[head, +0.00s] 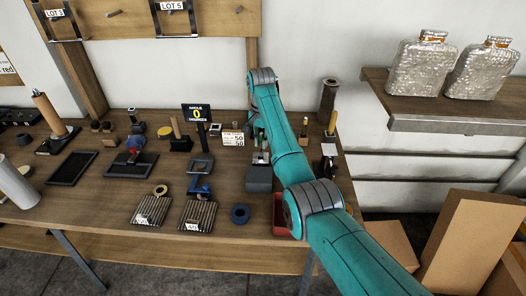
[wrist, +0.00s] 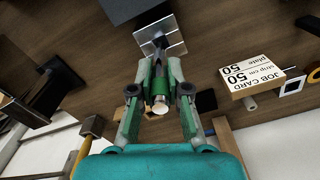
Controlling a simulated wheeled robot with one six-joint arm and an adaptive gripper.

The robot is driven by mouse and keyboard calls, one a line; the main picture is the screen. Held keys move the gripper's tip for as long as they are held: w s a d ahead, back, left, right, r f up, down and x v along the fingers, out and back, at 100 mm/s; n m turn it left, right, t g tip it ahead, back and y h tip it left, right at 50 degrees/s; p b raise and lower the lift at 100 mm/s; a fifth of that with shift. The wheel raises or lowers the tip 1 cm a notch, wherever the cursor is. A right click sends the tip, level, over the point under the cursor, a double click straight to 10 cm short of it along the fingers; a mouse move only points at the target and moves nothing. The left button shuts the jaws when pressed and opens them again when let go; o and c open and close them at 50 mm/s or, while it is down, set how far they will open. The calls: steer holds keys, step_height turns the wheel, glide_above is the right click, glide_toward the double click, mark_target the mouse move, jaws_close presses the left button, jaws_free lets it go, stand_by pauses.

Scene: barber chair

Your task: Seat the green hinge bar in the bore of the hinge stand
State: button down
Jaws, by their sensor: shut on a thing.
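A bright metal plate (wrist: 173,46) with a dark upright part lies just beyond the fingertips. It looks like the base of the hinge stand, but the bore is hidden behind the bar and fingers. I cannot tell whether the bar touches the stand. In the head view my gripper (head: 261,138) is at the table's back, mostly hidden by my teal arm, and the plate (head: 261,158) shows below it.
A job card block (head: 233,140) stands left of my gripper; it also shows in the wrist view (wrist: 252,80). A dark grey block (head: 258,179) sits in front of the plate.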

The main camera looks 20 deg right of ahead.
mark_target(261, 157)
steer(key=shift+a+f, duration=0.1)
steer(key=shift+f, duration=2.2)
steer(key=c, duration=1.1)
jaws_free()
steer(key=shift+f, duration=0.15)
steer(key=shift+c, duration=0.2)
step_height(261, 157, up, 12)
steer(key=shift+r, duration=0.15)
